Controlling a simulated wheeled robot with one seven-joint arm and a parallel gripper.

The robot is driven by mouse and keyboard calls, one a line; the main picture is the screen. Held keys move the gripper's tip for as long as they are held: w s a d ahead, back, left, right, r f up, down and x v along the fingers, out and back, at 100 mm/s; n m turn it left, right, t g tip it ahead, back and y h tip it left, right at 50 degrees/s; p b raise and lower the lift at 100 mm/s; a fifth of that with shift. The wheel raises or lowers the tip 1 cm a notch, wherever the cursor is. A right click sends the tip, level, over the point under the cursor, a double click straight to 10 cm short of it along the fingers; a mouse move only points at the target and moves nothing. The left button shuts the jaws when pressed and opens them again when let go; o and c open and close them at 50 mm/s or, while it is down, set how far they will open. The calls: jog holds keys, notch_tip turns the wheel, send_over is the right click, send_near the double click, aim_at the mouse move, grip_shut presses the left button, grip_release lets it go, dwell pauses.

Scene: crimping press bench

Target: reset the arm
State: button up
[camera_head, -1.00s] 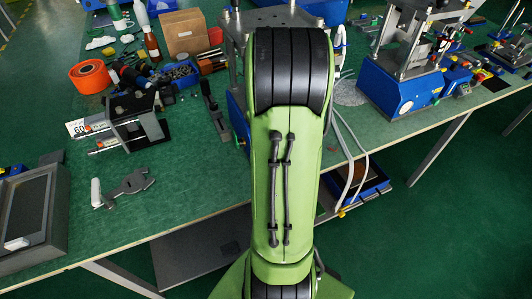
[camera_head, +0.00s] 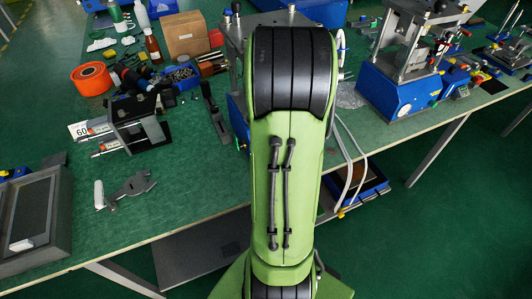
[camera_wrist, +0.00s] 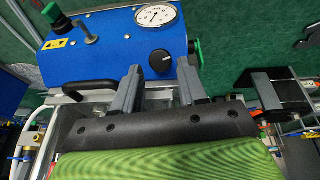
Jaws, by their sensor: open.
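My gripper (camera_wrist: 160,88) shows in the wrist view with its two grey fingers apart and nothing between them. It points at a blue press base (camera_wrist: 118,50) with a dial gauge and a black knob, and I cannot tell how close the fingertips are to it. In the head view my green arm fills the middle and hides my gripper. The arm also covers much of the press (camera_head: 236,30) behind it.
The green bench (camera_head: 190,205) has clear surface at its front left. Another blue press (camera_head: 397,90) stands right.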

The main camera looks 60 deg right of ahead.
jog(key=p+v, duration=0.1)
jog(key=v, duration=0.2)
jog(key=shift+a+r+p, duration=0.1)
jog(key=shift+r+p, duration=0.05)
jog(key=shift+p, duration=0.15)
